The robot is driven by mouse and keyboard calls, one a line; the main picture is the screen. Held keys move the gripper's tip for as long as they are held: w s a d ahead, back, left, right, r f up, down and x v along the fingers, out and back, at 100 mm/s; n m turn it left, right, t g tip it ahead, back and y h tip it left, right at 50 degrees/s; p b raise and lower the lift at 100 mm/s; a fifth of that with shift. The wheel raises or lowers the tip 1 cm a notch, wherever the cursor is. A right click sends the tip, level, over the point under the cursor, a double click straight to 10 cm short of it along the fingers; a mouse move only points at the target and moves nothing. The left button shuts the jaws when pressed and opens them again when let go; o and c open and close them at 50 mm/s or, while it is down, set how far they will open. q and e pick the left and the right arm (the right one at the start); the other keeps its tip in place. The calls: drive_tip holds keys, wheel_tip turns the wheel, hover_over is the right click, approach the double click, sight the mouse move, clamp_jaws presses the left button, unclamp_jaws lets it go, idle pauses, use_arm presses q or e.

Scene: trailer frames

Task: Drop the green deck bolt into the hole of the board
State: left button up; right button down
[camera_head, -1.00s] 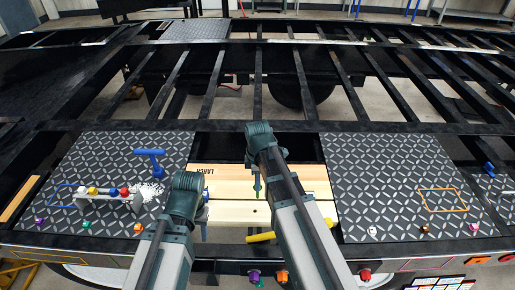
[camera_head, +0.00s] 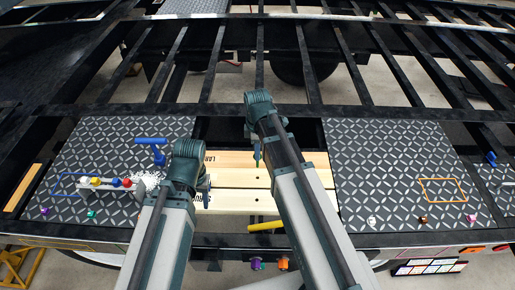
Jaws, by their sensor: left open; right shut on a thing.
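My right gripper (camera_head: 256,148) is above the wooden boards and shut on a small green piece, which looks like the green deck bolt (camera_head: 256,160). It hangs upright, tip down, over the back board (camera_head: 230,166), and the arm partly hides it. The front board (camera_head: 237,201) has small dark holes, one near its middle. I cannot tell whether the bolt is exactly over a hole. My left gripper (camera_head: 207,194) is open over the left part of the boards, its jaws partly hidden by its wrist.
Dark diamond-patterned plates (camera_head: 385,160) flank the boards. A yellow rod (camera_head: 266,226) lies in front of the boards. Open gaps lie between the black frame beams behind.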

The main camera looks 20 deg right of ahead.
drive_tip(key=shift+f, duration=0.1)
wheel_tip(320, 180, down, 6)
drive_tip(key=b, duration=0.6)
drive_tip(key=shift+f+b, duration=3.5)
drive_tip(key=shift+b, duration=0.1)
idle(1.0)
drive_tip(key=c, duration=0.6)
unclamp_jaws()
drive_tip(key=shift+r, duration=0.15)
wheel_tip(320, 180, up, 14)
drive_tip(key=p, duration=1.4)
drive_tip(key=shift+f, duration=0.2)
